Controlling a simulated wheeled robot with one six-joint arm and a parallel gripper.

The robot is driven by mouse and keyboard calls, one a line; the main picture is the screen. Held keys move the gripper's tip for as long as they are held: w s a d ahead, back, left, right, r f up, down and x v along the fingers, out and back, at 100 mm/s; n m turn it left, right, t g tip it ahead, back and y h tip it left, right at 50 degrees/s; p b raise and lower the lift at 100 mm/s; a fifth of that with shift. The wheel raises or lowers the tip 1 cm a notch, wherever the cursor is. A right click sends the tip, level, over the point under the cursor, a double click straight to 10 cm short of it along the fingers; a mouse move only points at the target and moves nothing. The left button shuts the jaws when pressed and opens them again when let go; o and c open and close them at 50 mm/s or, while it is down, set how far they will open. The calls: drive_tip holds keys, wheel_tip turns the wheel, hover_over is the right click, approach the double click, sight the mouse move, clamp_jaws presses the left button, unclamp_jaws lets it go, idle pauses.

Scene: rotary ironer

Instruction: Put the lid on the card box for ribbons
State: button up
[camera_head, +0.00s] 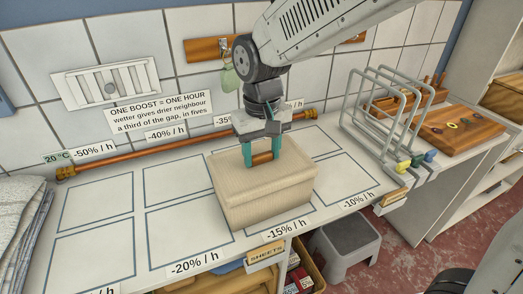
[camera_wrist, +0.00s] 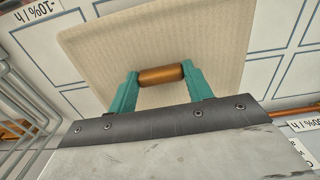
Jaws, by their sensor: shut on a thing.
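The pale, woven-looking card box (camera_head: 262,213) stands on the white worktop, in the middle of the head view. Its lid (camera_head: 226,174) lies over the box top, and I see no clear gap between them. I cannot tell whether it is fully seated. My gripper (camera_head: 262,154) points down over the lid, its teal fingers shut on the lid's brown bar handle (camera_head: 262,158). In the wrist view the fingers hold both ends of the handle (camera_wrist: 161,75), with the lid's flat top (camera_wrist: 105,45) behind. The inside of the box is hidden.
A copper rail (camera_head: 135,158) runs along the tiled wall behind the box. Grey wire hoops (camera_head: 385,120) and a wooden board (camera_head: 460,130) stand at the right. Folded cloth (camera_head: 22,220) lies at the far left. Blue-outlined worktop areas left of the box are clear.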

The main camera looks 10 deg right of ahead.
drive_tip(key=shift+f, duration=0.8)
idle(1.4)
drive_tip(key=o, duration=1.5)
drive_tip(key=shift+o, duration=0.2)
drive_tip(key=shift+r, duration=0.1)
drive_tip(key=shift+r, duration=3.4)
clamp_jaws()
drive_tip(key=shift+f, duration=0.15)
